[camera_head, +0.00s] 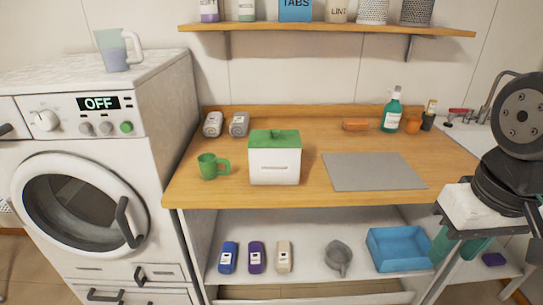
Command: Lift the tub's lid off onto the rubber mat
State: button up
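The tub (274,165) is a white square container with a handle slot on its front, standing upright on the wooden counter. My gripper (460,248) is at the right edge of the picture, beyond the counter's right end and well away from the tub. Its teal-tipped fingers look spread apart, with nothing seen between them.
A green mug (208,166) stands just left of the tub. A shelf (320,27) hangs above. Below are several small packs and a blue tray (398,249).

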aim_at(274, 138)
jog(key=u, duration=0.1)
jog(key=k, duration=0.45)
jog(key=z, duration=0.95)
jog(key=i, duration=1.3)
jog(key=u, duration=0.9)
jog(key=i, duration=0.45)
jog(key=u, duration=0.6)
